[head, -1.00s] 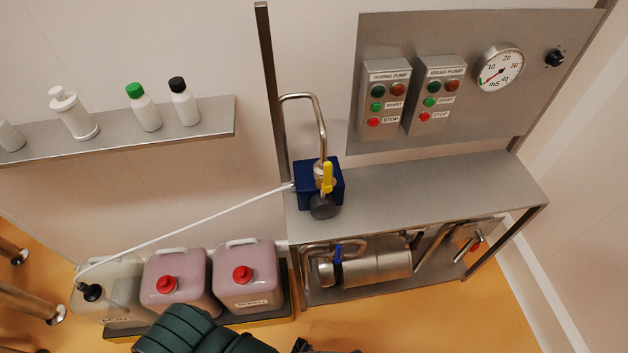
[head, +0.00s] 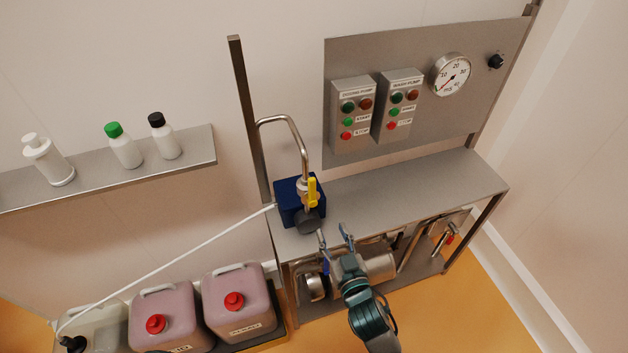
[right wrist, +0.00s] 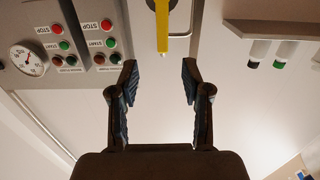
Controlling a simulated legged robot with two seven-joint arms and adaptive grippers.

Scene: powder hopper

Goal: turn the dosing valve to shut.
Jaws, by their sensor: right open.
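The dosing valve's yellow lever (head: 312,192) stands lengthwise along the bent steel pipe, above the blue dosing pump (head: 289,206) on the bench. In the right wrist view the yellow lever (right wrist: 162,25) hangs from the top edge, beyond the fingertips and roughly in line with the gap between them. My right gripper (head: 333,233) is open and empty at the bench's front edge, just right of and below the valve, apart from the lever. In the right wrist view both fingers of the right gripper (right wrist: 160,82) are spread wide. My left gripper is out of view.
A dark round pump end (head: 309,222) lies close to the right fingertips. Below the bench (head: 410,195) are steel pipework and a blue-handled valve (head: 326,266). A white hose (head: 170,258) runs left to the canisters. The bench top to the right is clear.

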